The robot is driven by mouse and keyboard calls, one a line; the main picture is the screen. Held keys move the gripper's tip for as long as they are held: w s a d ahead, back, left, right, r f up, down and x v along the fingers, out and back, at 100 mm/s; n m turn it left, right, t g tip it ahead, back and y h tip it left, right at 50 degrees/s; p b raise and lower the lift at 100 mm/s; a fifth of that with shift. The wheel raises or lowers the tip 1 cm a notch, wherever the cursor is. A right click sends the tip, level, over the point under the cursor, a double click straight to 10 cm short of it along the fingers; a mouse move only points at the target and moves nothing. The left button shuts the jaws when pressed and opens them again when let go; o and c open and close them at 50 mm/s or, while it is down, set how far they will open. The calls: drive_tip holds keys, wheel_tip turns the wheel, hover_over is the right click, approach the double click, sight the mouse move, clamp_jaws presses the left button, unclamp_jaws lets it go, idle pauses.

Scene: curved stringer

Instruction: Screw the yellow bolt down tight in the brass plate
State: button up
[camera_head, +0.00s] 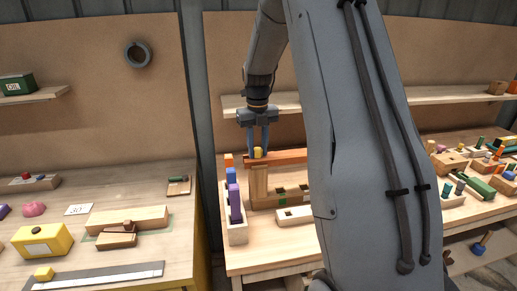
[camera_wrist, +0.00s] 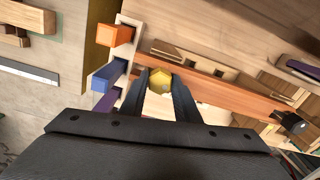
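The yellow bolt (camera_head: 258,153) has a hexagonal head. It stands at the left end of a long orange-brown bar (camera_head: 288,157) on a wooden post (camera_head: 258,186). In the wrist view the bolt head (camera_wrist: 160,80) fills the gap between the fingertips. My gripper (camera_head: 258,152) points down, with one finger on each side of the head, and looks shut on it. The bar (camera_wrist: 225,95) runs off to the right in the wrist view. No separate brass plate can be made out; the bolt's shank and its seat are hidden.
A pale rack (camera_head: 237,235) with orange, blue and purple pieces stands close left of the post. Low wooden blocks with square holes (camera_head: 293,195) lie to the right. My arm hides the bench's middle. A dark-ended piece (camera_wrist: 290,122) lies at the bar's right end.

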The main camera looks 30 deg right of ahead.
drive_tip(key=shift+s+a+f, duration=0.15)
drive_tip(key=shift+a+f, duration=0.1)
drive_tip(key=shift+f, duration=0.3)
drive_tip(key=n+p, duration=0.1)
drive_tip(key=n, duration=0.7)
drive_tip(key=shift+s+d, duration=0.1)
drive_tip(key=shift+d, duration=0.1)
drive_tip(key=n, duration=0.4)
drive_tip(key=shift+s, duration=0.15)
drive_tip(key=shift+a, duration=0.1)
drive_tip(key=shift+o, duration=0.3)
drive_tip(key=shift+w+r, duration=0.2)
drive_tip(key=shift+r, duration=0.15)
drive_tip(key=c, duration=0.7)
drive_tip(key=shift+f, duration=0.1)
drive_tip(key=shift+c, duration=0.6)
